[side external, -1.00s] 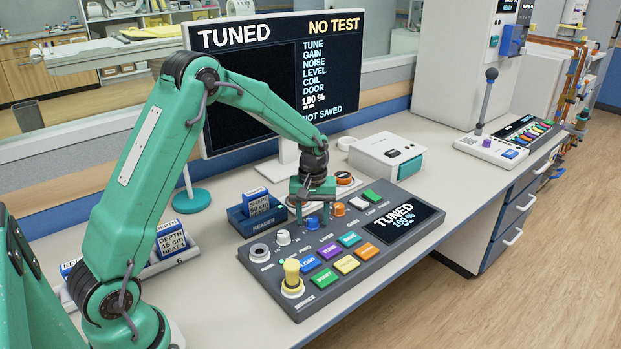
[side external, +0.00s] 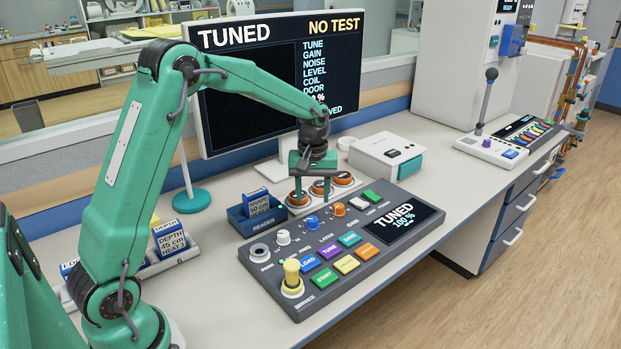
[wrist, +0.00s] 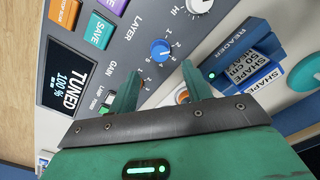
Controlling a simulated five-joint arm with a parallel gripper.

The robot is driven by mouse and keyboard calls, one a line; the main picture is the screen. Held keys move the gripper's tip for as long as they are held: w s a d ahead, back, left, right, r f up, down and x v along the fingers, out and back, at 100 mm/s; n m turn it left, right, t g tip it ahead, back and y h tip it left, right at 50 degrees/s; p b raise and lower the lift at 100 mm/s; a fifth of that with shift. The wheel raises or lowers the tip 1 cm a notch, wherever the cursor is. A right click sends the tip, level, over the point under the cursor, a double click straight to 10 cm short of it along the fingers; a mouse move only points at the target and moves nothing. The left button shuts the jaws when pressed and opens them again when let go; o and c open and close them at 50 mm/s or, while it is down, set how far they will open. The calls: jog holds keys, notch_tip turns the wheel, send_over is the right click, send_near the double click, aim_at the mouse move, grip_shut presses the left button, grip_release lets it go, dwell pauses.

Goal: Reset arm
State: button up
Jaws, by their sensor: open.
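My green arm reaches over the desk in the side external view. The panel's small screen (side external: 396,219) reads TUNED 100 %. The large monitor (side external: 250,110) reads TUNED and NO TEST; my arm hides part of its text.
A blue reader (side external: 240,222) holding a card block stands left of the knobs. A white box (side external: 386,157) stands to the right. A rack with card blocks (side external: 168,238) is at left, near my arm.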

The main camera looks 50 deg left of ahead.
jog(key=shift+r, duration=0.4)
jog(key=shift+s+d+r, duration=0.15)
jog(key=shift+s+r, duration=0.05)
jog(key=shift+r, duration=0.2)
jog(key=s+d+r+m+t, duration=0.3)
jog(key=s+d+r+m, duration=0.2)
jog(key=s+r, duration=0.65)
jog(key=s+d+m+t, duration=0.1)
jog(key=s+d+m, duration=0.1)
jog(key=s, duration=0.5)
jog(key=s+d+m+t, duration=0.1)
jog(key=s+d+m, duration=0.1)
jog(key=s, duration=0.4)
jog(key=shift+s+f+m+t, duration=0.15)
jog(key=shift+s+m+t, duration=0.2)
jog(key=shift+m, duration=0.15)
